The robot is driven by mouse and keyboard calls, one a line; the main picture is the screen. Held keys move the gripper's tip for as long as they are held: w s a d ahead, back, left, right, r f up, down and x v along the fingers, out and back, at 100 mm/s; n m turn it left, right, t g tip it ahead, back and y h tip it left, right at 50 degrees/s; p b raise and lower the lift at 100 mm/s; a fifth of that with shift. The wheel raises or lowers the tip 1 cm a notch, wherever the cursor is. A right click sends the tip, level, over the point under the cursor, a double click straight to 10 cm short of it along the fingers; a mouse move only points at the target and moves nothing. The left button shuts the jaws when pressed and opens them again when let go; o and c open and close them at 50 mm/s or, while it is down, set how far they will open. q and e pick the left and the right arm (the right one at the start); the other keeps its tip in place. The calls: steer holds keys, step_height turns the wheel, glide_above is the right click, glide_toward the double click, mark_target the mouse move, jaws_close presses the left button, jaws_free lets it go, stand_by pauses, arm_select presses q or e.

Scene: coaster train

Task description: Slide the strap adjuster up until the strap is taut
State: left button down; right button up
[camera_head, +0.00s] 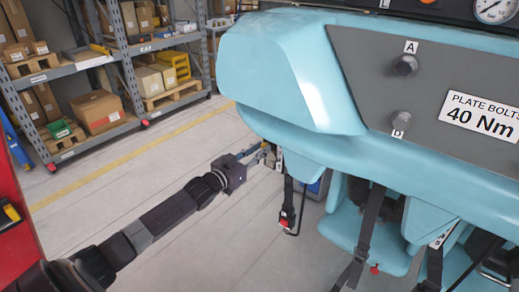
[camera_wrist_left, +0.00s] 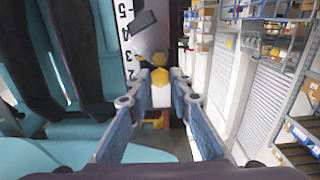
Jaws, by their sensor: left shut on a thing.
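My left gripper (camera_head: 264,154) reaches from the left to the near edge of the light blue train seat unit (camera_head: 270,85). In the left wrist view its two blue-grey fingers (camera_wrist_left: 160,82) are shut on a small part with yellow faces, which appears to be the strap adjuster (camera_wrist_left: 158,76). The fingers hide much of it. A white scale with black numbers (camera_wrist_left: 125,35) stands upright just behind it. A dark strap (camera_head: 288,188) hangs below the gripper in the head view, with a red-and-black end piece (camera_head: 287,218). I cannot tell how taut the strap is. My right gripper is out of view.
More dark straps (camera_head: 368,220) hang under the seat unit to the right. A grey panel (camera_head: 420,80) carries knobs and a "PLATE BOLTS 40 Nm" label (camera_head: 485,114). Shelves with boxes (camera_head: 100,105) stand at the back left. The floor (camera_head: 150,160) around my left arm is clear.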

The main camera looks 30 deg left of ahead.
arm_select(q)
step_height(320, 180, up, 3)
steer(key=shift+r+p, duration=0.1)
steer(key=shift+p, duration=0.55)
steer(key=c, duration=1.7)
jaws_free()
steer(key=shift+c, duration=0.2)
steer(key=shift+f, duration=0.2)
steer(key=s, duration=1.2)
steer(key=shift+a, duration=0.45)
